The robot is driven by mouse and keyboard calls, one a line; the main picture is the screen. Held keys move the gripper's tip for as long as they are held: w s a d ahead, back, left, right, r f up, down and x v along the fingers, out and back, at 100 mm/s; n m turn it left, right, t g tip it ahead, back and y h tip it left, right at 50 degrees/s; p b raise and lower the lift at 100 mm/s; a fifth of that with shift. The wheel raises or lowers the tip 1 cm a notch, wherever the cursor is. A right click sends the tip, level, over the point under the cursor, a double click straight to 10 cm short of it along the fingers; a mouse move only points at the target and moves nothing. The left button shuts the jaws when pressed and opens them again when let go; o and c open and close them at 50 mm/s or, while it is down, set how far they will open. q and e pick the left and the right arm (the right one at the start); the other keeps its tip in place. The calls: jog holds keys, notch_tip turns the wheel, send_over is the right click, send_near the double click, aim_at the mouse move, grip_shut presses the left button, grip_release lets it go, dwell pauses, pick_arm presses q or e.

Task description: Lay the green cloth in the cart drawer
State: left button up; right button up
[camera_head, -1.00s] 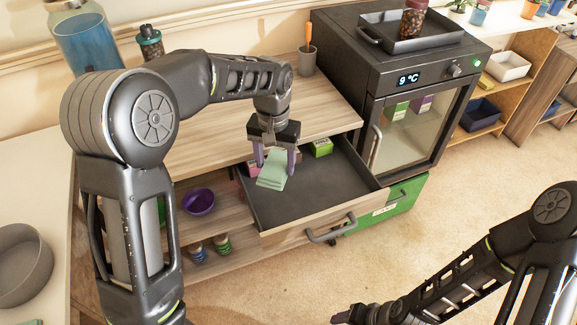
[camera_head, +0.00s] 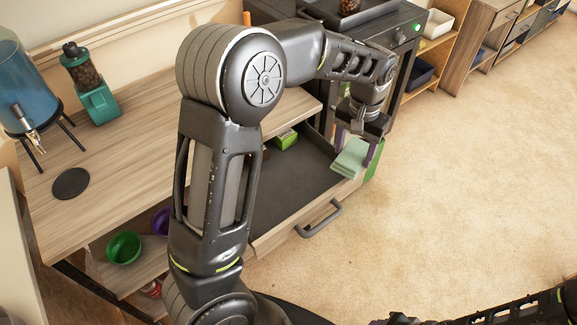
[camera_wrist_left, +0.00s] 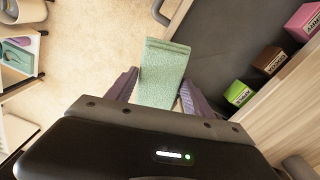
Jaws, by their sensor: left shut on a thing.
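The pale green folded cloth (camera_head: 350,158) hangs from my left gripper (camera_head: 361,146), pinched between its purple fingers. It is over the right end of the open drawer (camera_head: 282,187) in the head view. In the left wrist view the cloth (camera_wrist_left: 163,72) points away between the fingers, across the drawer's edge, with carpet to its left and the dark drawer floor (camera_wrist_left: 225,35) to its right. My left forearm hides part of the drawer in the head view. My right gripper (camera_head: 395,320) is barely in the bottom edge of the head view; its jaws are unclear.
A green box (camera_head: 285,138) sits in the drawer; the wrist view also shows brown (camera_wrist_left: 269,60) and pink (camera_wrist_left: 303,22) boxes there. The drawer handle (camera_head: 318,219) sticks out in front. Green (camera_head: 124,248) and purple bowls are on the shelf below. Open carpet lies right.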

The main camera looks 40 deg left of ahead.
jog(key=shift+o, duration=0.7)
jog(key=o, duration=0.6)
notch_tip(320, 180, down, 2)
jog(key=shift+f+b, duration=0.1)
jog(key=shift+b, duration=1.05)
pick_arm(q)
jog(key=s+a+m+b, duration=0.1)
jog(key=s+a+m, duration=0.2)
jog(key=s+a, duration=0.7)
jog(key=shift+s+a+f, duration=0.2)
jog(key=shift+a+f, duration=0.15)
jog(key=shift+a, duration=0.8)
pick_arm(e)
jog(key=shift+o, duration=1.3)
jog(key=shift+f, duration=0.5)
